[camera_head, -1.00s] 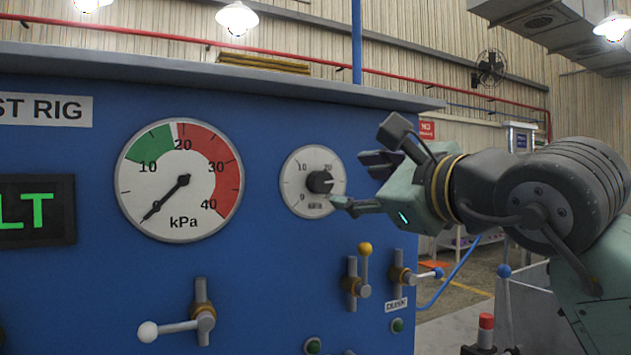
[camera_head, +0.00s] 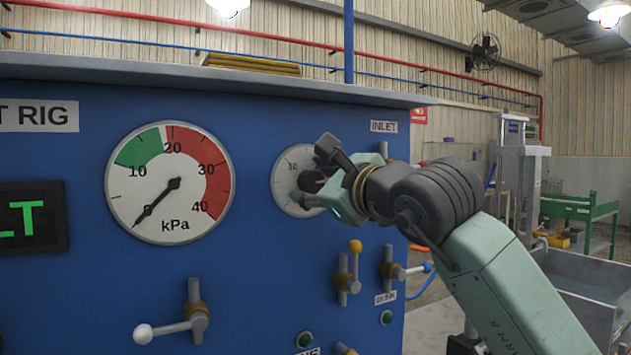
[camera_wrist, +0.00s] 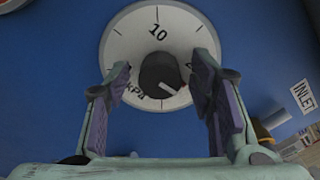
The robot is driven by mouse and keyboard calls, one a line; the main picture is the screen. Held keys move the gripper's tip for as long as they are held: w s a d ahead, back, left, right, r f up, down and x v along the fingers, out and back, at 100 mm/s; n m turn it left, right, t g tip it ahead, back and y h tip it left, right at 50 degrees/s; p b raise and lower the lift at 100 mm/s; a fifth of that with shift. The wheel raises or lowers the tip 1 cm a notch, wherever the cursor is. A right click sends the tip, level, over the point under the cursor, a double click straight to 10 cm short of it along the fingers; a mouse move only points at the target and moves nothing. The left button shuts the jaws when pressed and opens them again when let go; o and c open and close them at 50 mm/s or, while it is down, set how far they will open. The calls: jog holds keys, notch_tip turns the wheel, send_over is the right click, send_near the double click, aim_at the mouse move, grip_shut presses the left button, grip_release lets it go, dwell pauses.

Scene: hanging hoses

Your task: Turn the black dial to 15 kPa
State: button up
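The black dial (camera_head: 309,182) sits on a round white scale plate (camera_head: 284,170) on the blue panel. In the wrist view the black dial (camera_wrist: 158,74) shows a white pointer mark aimed to the lower right, past the partly hidden 20; the 10 is at the top. My gripper (camera_head: 314,174) is in front of the plate and partly covers the dial. In the wrist view my gripper (camera_wrist: 160,78) is open, one finger on each side of the dial, with gaps between the fingers and the dial. The large kPa gauge (camera_head: 170,184) has its needle near 0.
Valve handles stick out below: a white-knobbed lever (camera_head: 172,327), a yellow-knobbed lever (camera_head: 351,267) and a blue-knobbed one (camera_head: 411,269). A green digital display (camera_head: 30,216) is at left. An INLET label (camera_head: 384,127) is right of the scale plate.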

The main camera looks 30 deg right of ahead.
jog(key=c, duration=1.1)
jog(key=shift+n, duration=0.3)
jog(key=n+b, duration=0.2)
jog(key=shift+f+n, duration=0.1)
jog(key=shift+n, duration=0.2)
jog(key=n+b, duration=0.1)
jog(key=n, duration=0.3)
jog(key=shift+b, duration=0.3)
jog(key=n, duration=0.4)
jog(key=shift+n, duration=0.4)
jog(key=n, duration=0.4)
jog(key=shift+n, duration=0.3)
